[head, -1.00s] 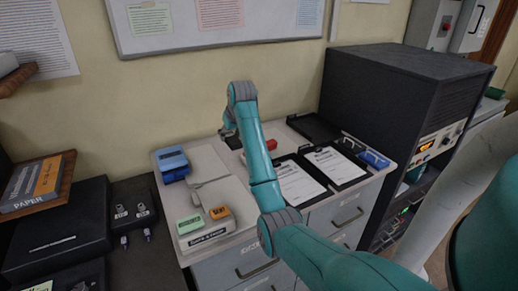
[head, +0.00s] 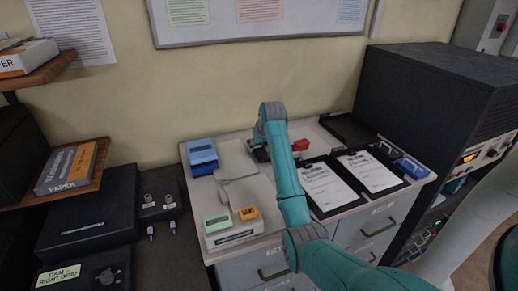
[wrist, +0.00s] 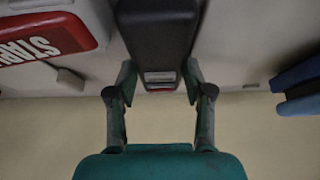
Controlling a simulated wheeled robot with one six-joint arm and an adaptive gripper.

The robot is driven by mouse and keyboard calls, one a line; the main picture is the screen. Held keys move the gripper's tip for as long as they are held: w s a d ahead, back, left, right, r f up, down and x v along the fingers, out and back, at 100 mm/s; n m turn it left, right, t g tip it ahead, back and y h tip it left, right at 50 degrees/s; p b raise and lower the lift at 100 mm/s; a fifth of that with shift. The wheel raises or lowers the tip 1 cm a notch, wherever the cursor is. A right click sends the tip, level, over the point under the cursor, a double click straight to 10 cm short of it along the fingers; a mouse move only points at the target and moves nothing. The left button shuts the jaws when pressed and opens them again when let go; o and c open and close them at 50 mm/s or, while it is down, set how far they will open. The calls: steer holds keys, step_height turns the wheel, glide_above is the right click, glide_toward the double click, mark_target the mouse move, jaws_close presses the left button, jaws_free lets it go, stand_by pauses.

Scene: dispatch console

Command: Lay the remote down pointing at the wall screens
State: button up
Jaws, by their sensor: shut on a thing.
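The remote (wrist: 160,30) is a dark, long body with a small pale window at its near end. In the wrist view it lies between the two fingertips of my gripper (wrist: 160,78), which is shut on it. In the head view my gripper (head: 261,152) is low over the back of the grey cabinet top (head: 238,190), mostly hidden behind my arm. I cannot tell whether the remote touches the surface. No wall screens are in view.
Clipboards (head: 325,187) lie right of my arm. A black equipment rack (head: 430,100) stands at right.

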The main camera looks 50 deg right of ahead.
steer(key=shift+f, duration=0.5)
steer(key=shift+f, duration=0.1)
steer(key=o, duration=1.2)
steer(key=shift+o, duration=0.2)
